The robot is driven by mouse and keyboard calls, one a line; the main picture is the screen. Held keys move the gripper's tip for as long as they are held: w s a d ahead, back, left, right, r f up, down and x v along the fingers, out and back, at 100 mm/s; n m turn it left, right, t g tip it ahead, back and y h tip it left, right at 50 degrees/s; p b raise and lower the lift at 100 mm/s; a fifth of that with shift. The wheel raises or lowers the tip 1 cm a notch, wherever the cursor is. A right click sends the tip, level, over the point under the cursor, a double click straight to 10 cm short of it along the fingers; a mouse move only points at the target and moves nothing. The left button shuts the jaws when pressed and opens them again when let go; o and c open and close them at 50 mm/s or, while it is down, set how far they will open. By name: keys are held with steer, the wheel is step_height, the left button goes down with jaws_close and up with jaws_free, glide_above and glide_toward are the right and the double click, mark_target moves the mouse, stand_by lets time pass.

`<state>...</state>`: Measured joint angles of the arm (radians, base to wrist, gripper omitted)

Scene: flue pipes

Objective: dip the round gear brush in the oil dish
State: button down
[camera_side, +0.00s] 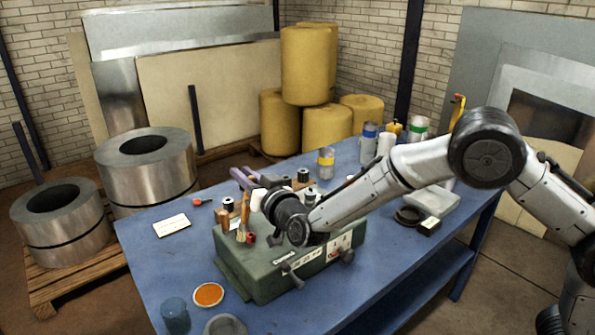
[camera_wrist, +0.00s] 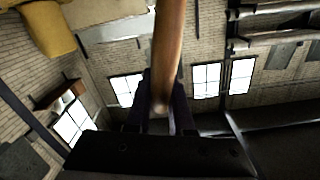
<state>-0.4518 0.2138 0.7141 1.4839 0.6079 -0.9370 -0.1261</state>
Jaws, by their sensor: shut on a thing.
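My gripper (camera_side: 248,180) is over the green machine box at the middle of the table in the side view. In the wrist view my gripper (camera_wrist: 160,105) is shut on a wooden handle (camera_wrist: 168,50), which runs up out of the picture. The round gear brush (camera_side: 245,208) seems to be this held piece; in the side view it hangs nearly upright below the jaws, over the box's left end. The oil dish (camera_side: 208,294), a shallow round dish with orange contents, stands on the blue table, left and in front of the box.
The green machine box (camera_side: 262,272) has small spools and tools on top. A blue cup (camera_side: 175,315) and a grey round dish (camera_side: 225,325) stand near the oil dish. A white card (camera_side: 171,225) lies at the left. Bottles (camera_side: 368,142) stand at the back. The table's left part is mostly clear.

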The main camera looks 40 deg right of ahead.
steer(key=w+a+f, duration=0.2)
steer(key=a, duration=0.7)
step_height(320, 180, down, 11)
steer(key=shift+m, duration=0.3)
steer(key=shift+d+f, duration=0.1)
steer(key=shift+f, duration=0.55)
stand_by(1.7)
step_height(320, 180, up, 7)
stand_by(0.9)
steer(key=shift+w+r, duration=0.1)
stand_by(0.5)
